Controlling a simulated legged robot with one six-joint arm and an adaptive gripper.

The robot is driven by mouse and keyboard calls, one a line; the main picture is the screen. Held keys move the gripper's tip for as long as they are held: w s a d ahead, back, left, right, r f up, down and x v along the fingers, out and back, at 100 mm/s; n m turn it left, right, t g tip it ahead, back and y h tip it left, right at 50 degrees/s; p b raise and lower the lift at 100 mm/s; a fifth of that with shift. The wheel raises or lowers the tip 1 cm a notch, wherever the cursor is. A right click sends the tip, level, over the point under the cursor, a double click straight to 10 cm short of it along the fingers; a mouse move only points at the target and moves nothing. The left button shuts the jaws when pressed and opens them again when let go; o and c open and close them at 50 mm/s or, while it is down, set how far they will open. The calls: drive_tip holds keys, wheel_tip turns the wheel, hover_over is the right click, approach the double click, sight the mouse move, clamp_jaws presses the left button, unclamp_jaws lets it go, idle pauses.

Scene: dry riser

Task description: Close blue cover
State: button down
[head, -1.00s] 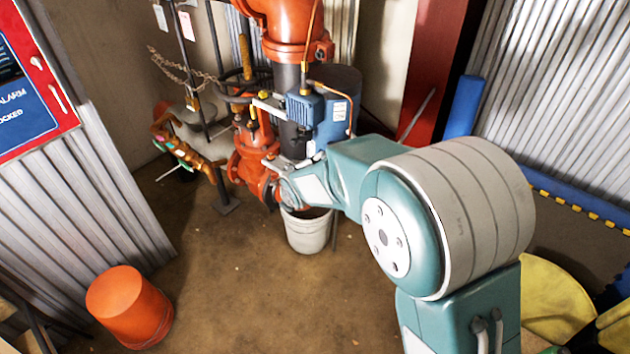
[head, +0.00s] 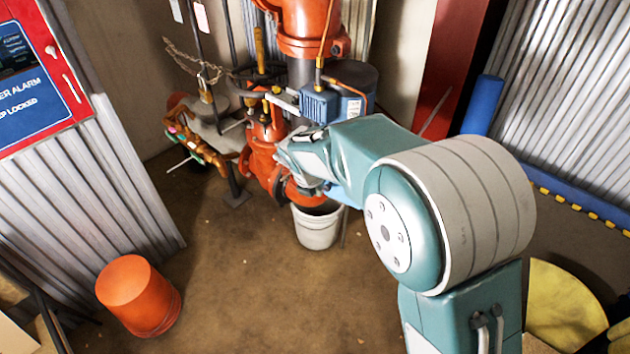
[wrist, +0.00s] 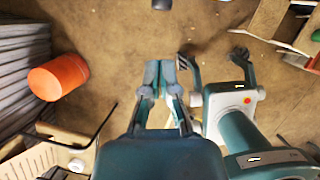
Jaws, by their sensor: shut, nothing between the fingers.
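A blue panel with white lettering (head: 35,100) in a red frame is at the upper left of the head view. A blue box (head: 320,104) sits on the red-orange pipework. A light blue piece (head: 345,196) shows partly below my forearm. I cannot tell which of these is the blue cover. My gripper (wrist: 167,68) is shut and empty in the wrist view, above bare floor. No blue cover is seen there. In the head view my arm's far end overlaps the pipework, and its fingers cannot be made out.
A white bucket (head: 317,228) stands below the pipework. An upturned orange bucket (head: 138,298) is at the lower left, by a corrugated wall (head: 110,190). A red column (head: 440,70) and a blue cylinder (head: 483,105) stand at the right. The middle floor is clear.

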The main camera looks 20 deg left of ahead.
sight(326, 186)
drive_tip(key=w, duration=0.1)
drive_tip(key=w+f, duration=0.1)
drive_tip(key=w, duration=0.1)
drive_tip(key=w+f, duration=0.1)
drive_tip(key=w, duration=0.1)
drive_tip(key=shift+d+f, duration=0.2)
drive_tip(key=shift+f, duration=0.05)
drive_tip(key=shift+a, duration=0.15)
drive_tip(key=shift+w+a+m+h, duration=0.2)
drive_tip(key=shift+w+m+h, duration=0.05)
drive_tip(key=shift+w+m, duration=0.45)
drive_tip(key=shift+w+a+m+h, duration=0.2)
drive_tip(key=shift+w+m+h, duration=0.1)
drive_tip(key=shift+w+m, duration=0.45)
drive_tip(key=shift+w+a+m+h, duration=0.2)
drive_tip(key=shift+w+m+h, duration=0.05)
drive_tip(key=shift+w+m, duration=0.45)
drive_tip(key=shift+s+a, duration=0.1)
